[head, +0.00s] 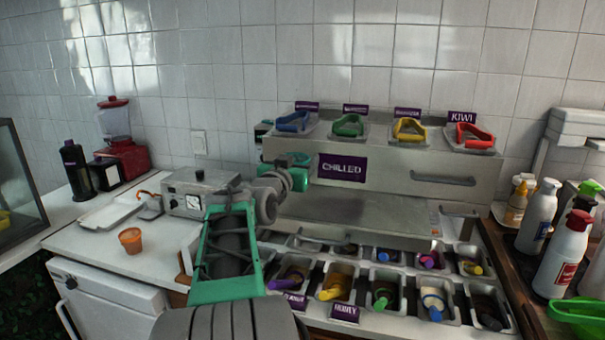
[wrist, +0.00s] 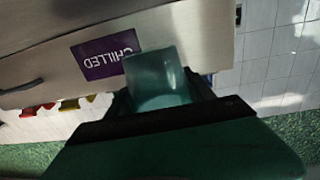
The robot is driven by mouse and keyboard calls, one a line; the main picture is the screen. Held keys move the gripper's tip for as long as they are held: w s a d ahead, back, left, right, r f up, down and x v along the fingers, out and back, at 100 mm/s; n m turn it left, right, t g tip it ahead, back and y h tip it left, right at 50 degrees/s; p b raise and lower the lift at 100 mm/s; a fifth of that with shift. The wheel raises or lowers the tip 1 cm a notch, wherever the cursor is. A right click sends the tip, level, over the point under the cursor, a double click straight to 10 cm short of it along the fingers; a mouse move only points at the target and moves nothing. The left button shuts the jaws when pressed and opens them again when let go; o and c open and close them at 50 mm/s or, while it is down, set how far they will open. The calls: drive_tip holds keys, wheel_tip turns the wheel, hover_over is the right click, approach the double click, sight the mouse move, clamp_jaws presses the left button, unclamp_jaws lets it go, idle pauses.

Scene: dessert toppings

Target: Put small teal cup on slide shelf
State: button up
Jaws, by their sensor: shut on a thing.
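The small teal cup (wrist: 158,80) is translucent and sits between the jaws of my gripper (wrist: 165,100) in the wrist view. My gripper is shut on it. The cup is in front of the steel unit's face, beside the purple CHILLED label (wrist: 106,53). In the head view my green gripper (head: 288,160) is at the unit's left end, left of the CHILLED label (head: 342,168); the cup cannot be told apart clearly there. A flat metal shelf (head: 345,209) lies below the front panel, which I take as the slide shelf, though no label confirms it.
Several topping trays with coloured handles, one a red KIWI scoop (head: 474,136), sit on the unit. Several topping bins (head: 383,288) lie below the shelf. An orange cup (head: 130,240) stands on the left counter by a grey machine (head: 196,190). Bottles (head: 538,215) crowd the right.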

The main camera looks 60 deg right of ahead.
drive_tip(key=f, duration=0.1)
drive_tip(key=d+f, duration=0.1)
drive_tip(key=f, duration=0.2)
drive_tip(key=shift+d+f, duration=0.25)
drive_tip(key=shift+f, duration=0.1)
drive_tip(key=shift+f, duration=0.15)
drive_tip(key=o, duration=1.3)
